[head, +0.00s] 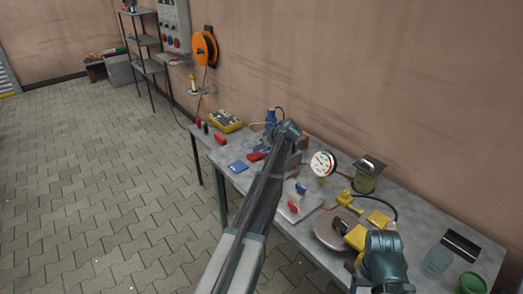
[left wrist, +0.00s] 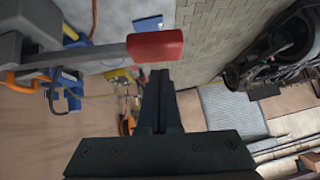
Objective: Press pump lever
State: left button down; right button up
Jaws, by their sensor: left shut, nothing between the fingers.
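In the left wrist view the pump lever, a grey bar with a red grip (left wrist: 155,46), reaches in from the grey pump body (left wrist: 20,48) at the left. My left gripper (left wrist: 160,74) is shut and empty. Its black fingertips show just below the red grip in that picture; I cannot tell whether they touch it. In the head view my left arm reaches over the bench and hides part of the pump and the gripper's fingers. A red grip (head: 256,156) shows just left of the arm. My right gripper's fingers do not show.
On the bench (head: 410,205), a round white gauge (head: 323,163) stands right of my left arm. The paved floor at left is clear.

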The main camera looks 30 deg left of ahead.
pick_arm(q)
jog(key=shift+s+f+b, duration=0.1)
jog(key=shift+f+b, duration=0.2)
jog(key=shift+f, duration=0.4)
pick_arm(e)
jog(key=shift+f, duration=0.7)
pick_arm(q)
jog(key=shift+s+a+f+b, duration=0.1)
jog(key=shift+s+f+b, duration=0.1)
jog(key=shift+f+b, duration=0.2)
jog(key=f+t+b, duration=0.1)
jog(key=f+b, duration=0.2)
jog(key=f+n+t+b, duration=0.1)
jog(key=f+b, duration=0.2)
jog(key=b, duration=0.1)
jog(key=f+t+h+b, duration=0.1)
jog(key=f+b, duration=0.2)
jog(key=f, duration=0.1)
jog(key=shift+s+a+n, duration=0.1)
jog(key=shift+s+n, duration=0.2)
jog(key=shift+n, duration=0.1)
jog(key=shift+s+f+b, duration=0.1)
jog(key=shift+b, duration=0.3)
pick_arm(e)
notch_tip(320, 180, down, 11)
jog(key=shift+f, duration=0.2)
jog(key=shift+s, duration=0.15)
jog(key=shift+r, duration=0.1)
